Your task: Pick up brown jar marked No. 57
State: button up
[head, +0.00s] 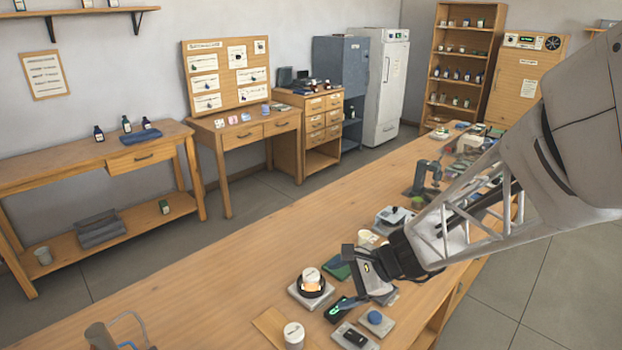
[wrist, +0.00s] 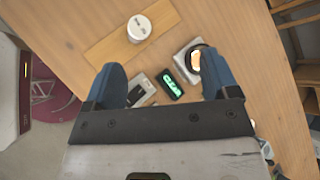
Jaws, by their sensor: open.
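No jar in view can be read as No. 57. A white-topped container (head: 311,276) with an amber glow below its top sits in a dark ring on a pale square base (head: 297,291). A white-lidded jar (head: 293,336) stands on a wooden board (head: 268,322); its lid (wrist: 139,27) has dark marks too small to read in the wrist view. My gripper (head: 362,274) is over the bench, right of the amber container. In the wrist view, its blue fingers are wide apart and nothing is held between them (wrist: 163,80).
A black device with a green display (head: 343,309) and a pad with a blue knob (head: 375,318) lie near my gripper. A brownish vessel with a blue tube (head: 102,336) stands lower left. The bench's left middle is clear.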

jog(key=w+f+m+t+y, duration=0.2)
jog(key=w+f+m, duration=0.3)
jog(key=w, duration=0.1)
jog(key=m+t, duration=0.3)
jog(key=m, duration=0.3)
send_near(316, 276)
jog(key=shift+x, duration=1.15)
jog(key=shift+w, duration=0.1)
jog(key=shift+x, duration=1.25)
jog(key=shift+f, duration=0.1)
jog(key=shift+x, duration=2.6)
jog(key=c, duration=1.1)
